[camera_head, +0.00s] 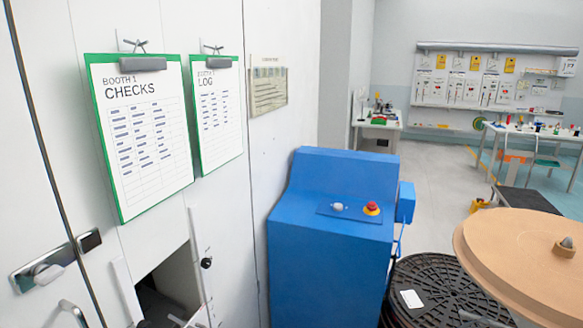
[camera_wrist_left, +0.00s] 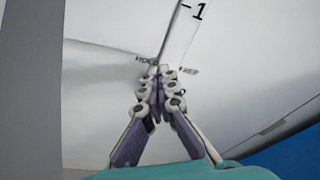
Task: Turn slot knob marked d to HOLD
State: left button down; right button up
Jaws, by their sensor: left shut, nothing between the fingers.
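In the left wrist view my left gripper (camera_wrist_left: 160,75) is shut, with its fingertips together and nothing seen between them. The tips are in front of a pale panel (camera_wrist_left: 105,85); I cannot tell whether they touch it. Small dark labels sit on both sides of the tips, a left label (camera_wrist_left: 147,60) and a right label (camera_wrist_left: 189,71), too blurred to read surely. A thin dark line runs upward from the tips, beside a printed "-1" (camera_wrist_left: 193,9). No knob marked d can be made out; the fingers may hide it.
In the head view, two green clipboards (camera_head: 122,200) hang on white cabinet doors. Grey floor lies behind.

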pick_arm(q)
jog(key=shift+s+f, duration=0.15)
jog(key=shift+f, duration=0.05)
jog(key=shift+r, duration=0.15)
jog(key=f+v, duration=0.1)
jog(key=v, duration=0.5)
dwell(0.4)
jog(key=shift+d+r, duration=0.1)
jog(key=shift+r, duration=0.05)
